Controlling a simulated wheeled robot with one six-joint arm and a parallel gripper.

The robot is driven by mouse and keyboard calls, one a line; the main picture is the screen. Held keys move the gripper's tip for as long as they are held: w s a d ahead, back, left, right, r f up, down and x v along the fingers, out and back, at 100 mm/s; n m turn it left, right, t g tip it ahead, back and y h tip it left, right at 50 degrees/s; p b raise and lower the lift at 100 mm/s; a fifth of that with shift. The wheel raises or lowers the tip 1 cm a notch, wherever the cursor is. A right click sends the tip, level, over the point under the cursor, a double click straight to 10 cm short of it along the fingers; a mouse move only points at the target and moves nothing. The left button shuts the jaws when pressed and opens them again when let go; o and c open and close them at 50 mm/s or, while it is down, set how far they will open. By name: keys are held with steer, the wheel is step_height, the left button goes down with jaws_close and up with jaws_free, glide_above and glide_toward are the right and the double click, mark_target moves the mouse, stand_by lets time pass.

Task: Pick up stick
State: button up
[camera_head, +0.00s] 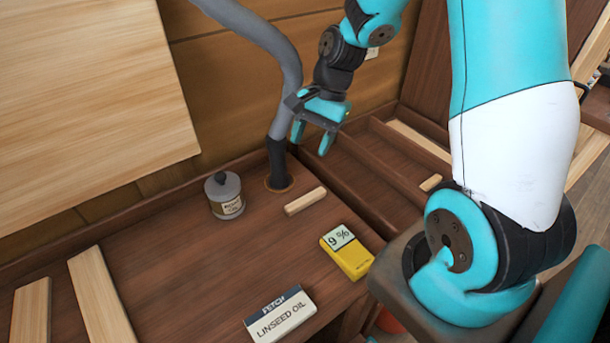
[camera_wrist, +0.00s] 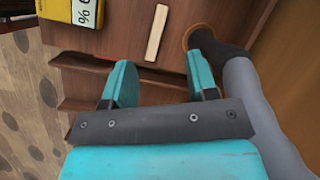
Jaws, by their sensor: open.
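A short pale wooden stick (camera_head: 305,201) lies on the brown bench top, between the grey pipe's foot and the yellow meter. It also shows in the wrist view (camera_wrist: 156,32), lying beyond my fingertips and between their lines. My gripper (camera_head: 312,142) is open and empty, held above the bench beside the grey pipe. In the wrist view its two teal fingers (camera_wrist: 162,68) are spread apart, and the stick is clear of both.
A grey pipe (camera_head: 284,90) rises from the bench close to my gripper. A small can (camera_head: 225,196), a yellow meter (camera_head: 346,252) and a linseed oil box (camera_head: 281,314) stand or lie around the stick. Pale planks (camera_head: 98,295) lie at left. A compartmented tray (camera_head: 385,165) is at right.

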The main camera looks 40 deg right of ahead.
steer(key=d+f+m+p, duration=0.2)
steer(key=d+m+p, duration=0.1)
steer(key=d+m, duration=0.25)
steer(key=p, duration=0.2)
glide_above(306, 198)
steer(key=d, duration=0.3)
steer(key=f, duration=1)
steer(key=shift+s, duration=0.2)
steer(key=shift+a+p+x, duration=0.15)
steer(key=shift+p+x, duration=0.65)
steer(key=shift+x, duration=0.75)
steer(key=shift+a+p+x, duration=0.15)
steer(key=shift+p+x, duration=0.6)
steer(key=shift+x, duration=0.75)
steer(key=shift+w+r, duration=0.15)
steer(key=shift+w, duration=0.05)
jaws_close()
